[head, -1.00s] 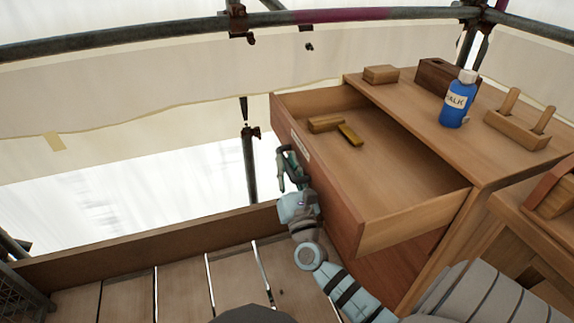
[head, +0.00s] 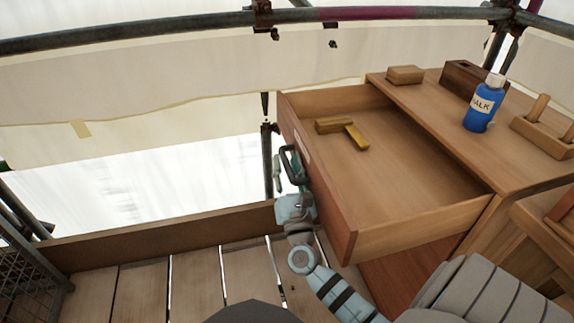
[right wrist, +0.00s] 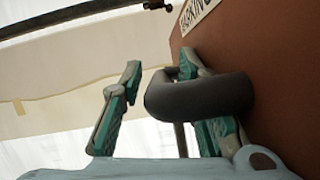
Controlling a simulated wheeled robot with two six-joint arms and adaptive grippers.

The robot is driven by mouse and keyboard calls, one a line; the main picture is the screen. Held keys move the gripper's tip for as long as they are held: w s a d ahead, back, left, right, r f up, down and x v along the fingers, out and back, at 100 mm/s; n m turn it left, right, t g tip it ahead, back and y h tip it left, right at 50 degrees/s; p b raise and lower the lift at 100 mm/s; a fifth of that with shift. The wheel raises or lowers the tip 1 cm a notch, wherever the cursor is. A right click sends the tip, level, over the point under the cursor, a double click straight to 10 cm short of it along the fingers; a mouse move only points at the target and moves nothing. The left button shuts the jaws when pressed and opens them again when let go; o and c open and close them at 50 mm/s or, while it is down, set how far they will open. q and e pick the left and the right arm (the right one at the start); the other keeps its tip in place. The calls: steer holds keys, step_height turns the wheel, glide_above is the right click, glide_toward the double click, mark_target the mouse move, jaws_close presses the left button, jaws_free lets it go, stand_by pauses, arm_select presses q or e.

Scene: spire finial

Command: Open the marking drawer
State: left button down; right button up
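The marking drawer (head: 425,232) is pulled well out of the wooden cabinet (head: 430,98). Its brown front carries a white label, partly readable in the right wrist view (right wrist: 197,14), and a dark looped handle (right wrist: 200,96). My right gripper (head: 284,172) is at the handle. In the right wrist view, one finger is outside the bar with a visible gap, and the other passes behind it, inside the loop. The fingers are spread around the handle, not clamped. A wooden block (head: 334,125) and a yellow-brown bar (head: 357,138) lie inside the drawer. My left gripper is out of view.
On the cabinet top stand a blue chalk bottle (head: 482,104), a small wooden block (head: 405,75), a dark box (head: 468,78) and a pegged wooden holder (head: 541,130). Scaffold tubes (head: 200,32) and a toe board (head: 150,240) edge the plank floor.

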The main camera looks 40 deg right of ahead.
steer(key=v, duration=1.2)
